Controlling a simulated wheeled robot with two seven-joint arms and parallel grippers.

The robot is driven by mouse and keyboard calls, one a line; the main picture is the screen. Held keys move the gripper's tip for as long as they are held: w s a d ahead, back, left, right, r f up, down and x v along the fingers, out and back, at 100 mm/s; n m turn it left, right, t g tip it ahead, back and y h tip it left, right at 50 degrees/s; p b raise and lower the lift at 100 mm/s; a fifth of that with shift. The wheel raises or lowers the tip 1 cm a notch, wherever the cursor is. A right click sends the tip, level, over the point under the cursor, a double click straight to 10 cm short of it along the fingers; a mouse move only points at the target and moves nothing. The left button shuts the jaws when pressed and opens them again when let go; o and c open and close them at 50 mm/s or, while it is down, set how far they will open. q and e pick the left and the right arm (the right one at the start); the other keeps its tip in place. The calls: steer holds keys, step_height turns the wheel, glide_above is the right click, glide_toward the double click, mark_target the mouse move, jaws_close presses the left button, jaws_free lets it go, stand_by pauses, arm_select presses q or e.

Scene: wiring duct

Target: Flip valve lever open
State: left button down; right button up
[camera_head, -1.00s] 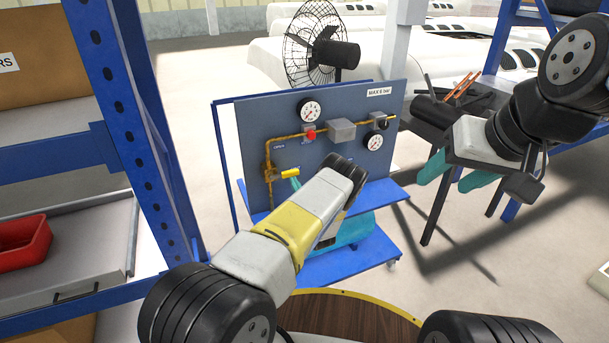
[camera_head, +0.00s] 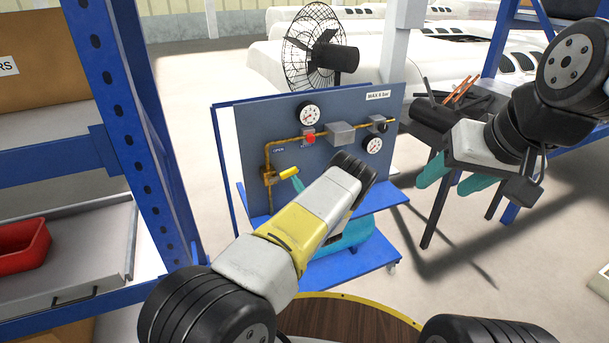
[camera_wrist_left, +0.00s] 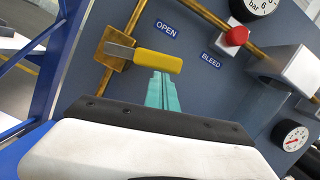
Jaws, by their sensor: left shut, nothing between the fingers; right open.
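The valve lever has a yellow handle (camera_head: 289,172) and sits on the brass valve (camera_head: 268,176) at the left of the grey panel. In the head view the handle points right and tilts a little upward. The handle also shows in the left wrist view (camera_wrist_left: 157,62), below the OPEN label (camera_wrist_left: 166,29). My left gripper (camera_head: 296,182) is shut and empty, its teal fingertips (camera_wrist_left: 160,76) right at the handle's underside near its free end. I cannot tell whether they touch. My right gripper (camera_head: 449,174) is open and empty, away to the right.
The panel (camera_head: 230,130) also carries brass piping, gauges (camera_head: 309,114) and a red BLEED knob (camera_head: 309,139). It stands on a blue cart (camera_head: 350,262). A blue shelf post (camera_head: 130,120) rises at left. A dark table (camera_head: 440,125) stands right; floor between is open.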

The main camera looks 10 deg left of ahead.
arm_select(q)
step_height(320, 180, up, 4)
steer(key=n, duration=0.3)
steer(key=n+g+y, duration=0.1)
steer(key=n, duration=0.1)
steer(key=shift+a+f+n, duration=0.1)
steer(key=shift+f+n, duration=0.1)
steer(key=shift+n, duration=0.2)
steer(key=n, duration=0.1)
steer(key=r+n+g, duration=0.1)
steer(key=a+r+n, duration=0.1)
steer(key=n, duration=0.1)
steer(key=shift+s+r+g, duration=0.25)
steer(key=shift+s+g, duration=0.15)
steer(key=shift+s+a+r+n+g, duration=0.2)
steer(key=shift+s+a+r+n, duration=0.25)
steer(key=shift+n, duration=0.5)
steer(key=shift+s+a+r+n+g, duration=0.25)
steer(key=shift+a+r+n, duration=0.35)
steer(key=shift+n, duration=0.4)
steer(key=shift+s+a+r+n+g, duration=0.15)
steer(key=shift+s+a+r+n, duration=0.25)
steer(key=shift+a+n, duration=0.4)
glide_toward(293, 171)
steer(key=r, duration=0.1)
steer(key=s+r, duration=0.1)
steer(key=r, duration=0.3)
steer(key=shift+s+r, duration=0.1)
steer(key=shift+s, duration=0.25)
